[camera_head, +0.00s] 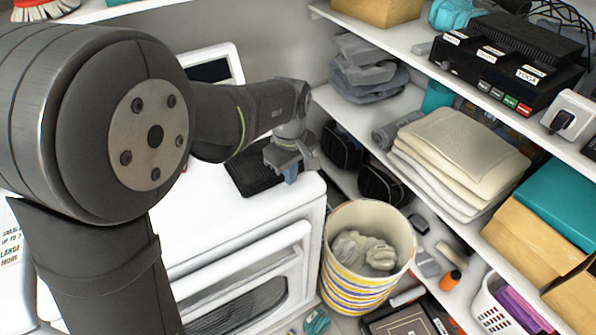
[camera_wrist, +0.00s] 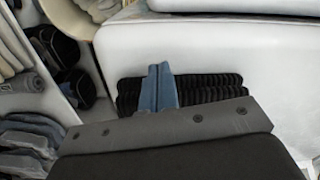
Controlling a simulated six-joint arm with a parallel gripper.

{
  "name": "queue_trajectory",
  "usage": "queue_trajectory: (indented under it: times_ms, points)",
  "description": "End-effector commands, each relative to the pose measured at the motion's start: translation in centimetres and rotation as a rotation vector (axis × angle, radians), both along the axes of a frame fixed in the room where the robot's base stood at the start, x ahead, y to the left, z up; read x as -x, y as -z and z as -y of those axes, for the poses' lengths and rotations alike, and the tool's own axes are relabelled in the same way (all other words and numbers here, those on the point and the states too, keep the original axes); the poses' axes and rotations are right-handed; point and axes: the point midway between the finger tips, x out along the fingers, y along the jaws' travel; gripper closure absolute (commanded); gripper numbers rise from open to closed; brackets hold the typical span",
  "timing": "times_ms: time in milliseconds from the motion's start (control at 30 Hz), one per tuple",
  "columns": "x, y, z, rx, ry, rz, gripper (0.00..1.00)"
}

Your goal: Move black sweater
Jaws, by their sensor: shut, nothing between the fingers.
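The black sweater (camera_head: 250,177) lies folded on top of the white appliance, near its back right corner. My gripper (camera_head: 291,174) is over the sweater's right side, with its blue fingers pointing down. In the wrist view the sweater (camera_wrist: 212,88) shows as a dark ribbed stack behind and on both sides of my gripper's fingers (camera_wrist: 159,84). The fingers are together and hold nothing. I cannot tell whether the fingertips touch the sweater. Part of the sweater is hidden behind my gripper and arm.
A striped basket (camera_head: 350,294) holding grey cloth stands on the floor right of the white appliance (camera_head: 230,230). Shelves at the right hold folded beige fabric (camera_head: 460,150), grey folded clothes (camera_head: 368,75), black bags (camera_head: 380,188) and a black electronic box (camera_head: 500,65). The appliance's front top is clear.

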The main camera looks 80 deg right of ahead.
Motion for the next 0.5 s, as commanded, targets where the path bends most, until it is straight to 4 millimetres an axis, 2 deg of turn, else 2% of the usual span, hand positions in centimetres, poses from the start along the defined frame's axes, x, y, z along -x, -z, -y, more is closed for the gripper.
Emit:
queue_trajectory:
  times_ms: [133, 500]
  points:
    - [-0.88, 0.04, 0.51, -0.001, 0.000, 0.000, 1.00]
    - [-1.07, -0.01, 0.65, -0.001, 0.001, 0.001, 1.00]
